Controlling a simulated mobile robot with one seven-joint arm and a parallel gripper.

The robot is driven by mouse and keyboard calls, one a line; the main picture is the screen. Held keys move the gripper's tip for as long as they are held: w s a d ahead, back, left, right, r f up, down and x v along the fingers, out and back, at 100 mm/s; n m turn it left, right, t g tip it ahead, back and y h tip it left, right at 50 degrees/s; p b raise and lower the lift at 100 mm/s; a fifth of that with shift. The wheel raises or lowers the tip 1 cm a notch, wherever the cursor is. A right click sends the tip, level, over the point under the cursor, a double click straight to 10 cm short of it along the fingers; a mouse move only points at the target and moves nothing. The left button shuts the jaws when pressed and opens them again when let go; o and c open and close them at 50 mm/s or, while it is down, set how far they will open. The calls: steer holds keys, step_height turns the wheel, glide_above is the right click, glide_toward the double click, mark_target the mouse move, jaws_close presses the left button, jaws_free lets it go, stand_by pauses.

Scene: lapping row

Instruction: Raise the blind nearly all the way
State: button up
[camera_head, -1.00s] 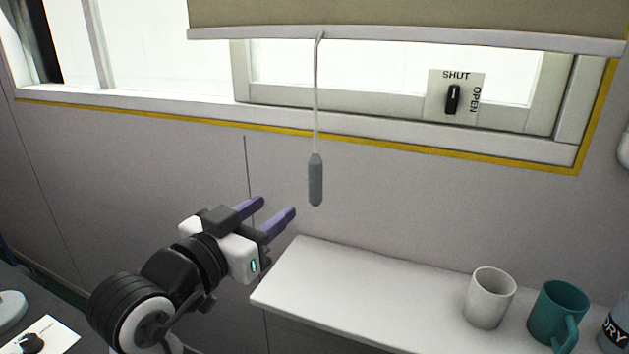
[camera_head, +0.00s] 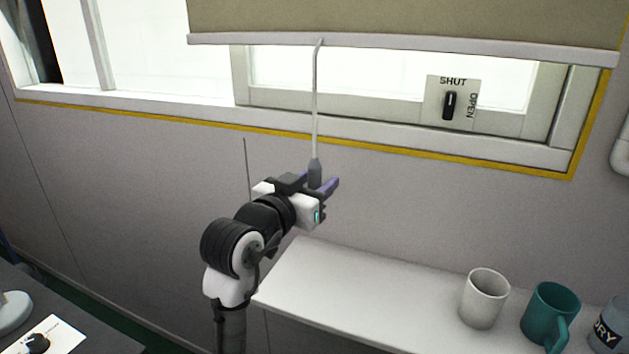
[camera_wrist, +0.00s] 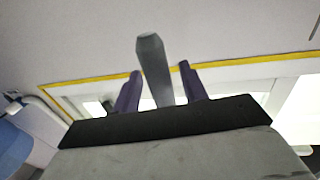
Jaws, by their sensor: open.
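The tan blind (camera_head: 400,22) hangs over the top of the window, its pale bottom bar (camera_head: 400,48) above the window latch. A pale cord (camera_head: 315,105) hangs from that bar and ends in a grey pull handle (camera_head: 315,172). My gripper (camera_head: 325,184) is at the handle, with its purple fingers open. In the wrist view the grey handle (camera_wrist: 154,65) stands between the two fingers of my gripper (camera_wrist: 158,85), with a gap visible on each side. The handle's lower part is hidden behind my gripper in the head view.
A white shelf (camera_head: 370,290) below carries a white mug (camera_head: 484,298), a teal mug (camera_head: 550,314) and a labelled container (camera_head: 608,325) at the right. A black latch (camera_head: 450,105) on a SHUT/OPEN plate sits on the window frame. The wall left of my arm is clear.

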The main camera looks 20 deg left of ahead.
jaws_close()
stand_by(0.3)
